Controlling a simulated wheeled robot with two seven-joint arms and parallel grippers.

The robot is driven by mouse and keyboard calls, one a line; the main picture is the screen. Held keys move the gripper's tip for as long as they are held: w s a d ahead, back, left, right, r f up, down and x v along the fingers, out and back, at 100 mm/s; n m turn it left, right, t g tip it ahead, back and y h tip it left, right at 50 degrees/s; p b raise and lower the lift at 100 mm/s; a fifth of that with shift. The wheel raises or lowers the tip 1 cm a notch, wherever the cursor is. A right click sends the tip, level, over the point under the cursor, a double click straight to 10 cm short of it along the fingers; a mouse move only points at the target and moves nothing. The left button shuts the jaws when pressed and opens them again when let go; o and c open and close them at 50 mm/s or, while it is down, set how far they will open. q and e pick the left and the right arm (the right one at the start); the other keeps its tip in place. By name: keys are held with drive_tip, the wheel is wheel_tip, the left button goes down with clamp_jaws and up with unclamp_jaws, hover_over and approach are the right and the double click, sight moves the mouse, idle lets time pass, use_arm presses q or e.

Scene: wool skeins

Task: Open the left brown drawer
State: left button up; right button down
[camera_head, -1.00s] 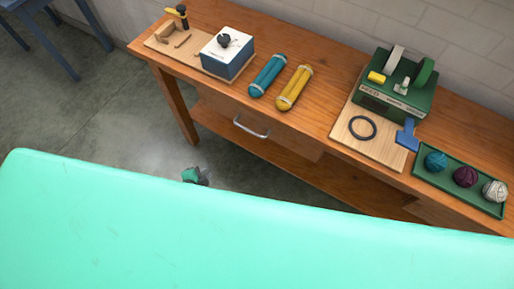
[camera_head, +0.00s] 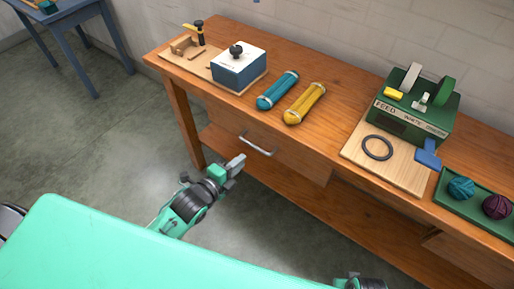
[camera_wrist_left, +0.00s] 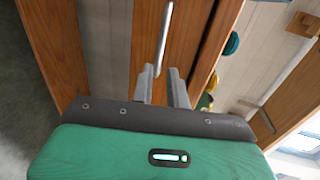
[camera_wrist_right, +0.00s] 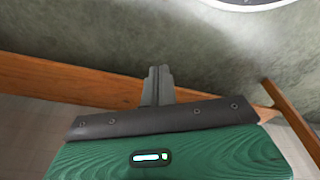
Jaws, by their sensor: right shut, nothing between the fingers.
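The left brown drawer (camera_head: 292,162) sits under the wooden bench top and looks shut. Its silver bar handle (camera_head: 258,144) is on the front. In the left wrist view, the handle (camera_wrist_left: 164,35) stands ahead of my left gripper (camera_wrist_left: 163,85), roughly in line with the gap between its fingers. My left gripper (camera_head: 238,163) is open and empty, a little short of the handle and apart from it in the head view. My right gripper (camera_wrist_right: 158,84) is shut and empty, over floor and a wooden beam in its wrist view; its fingers are out of the head view.
On the bench (camera_head: 225,28) stand a blue-and-white box (camera_head: 239,66), a teal skein (camera_head: 278,90), a yellow skein (camera_head: 305,103), a green machine (camera_head: 412,108) and a green tray (camera_head: 455,206) with wool balls. A lower shelf (camera_head: 330,205) runs beneath the drawer.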

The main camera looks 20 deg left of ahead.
sight(257, 147)
use_arm(q)
drive_tip(key=x, duration=0.9)
drive_tip(key=shift+w, duration=0.25)
drive_tip(key=shift+c, duration=0.3)
clamp_jaws()
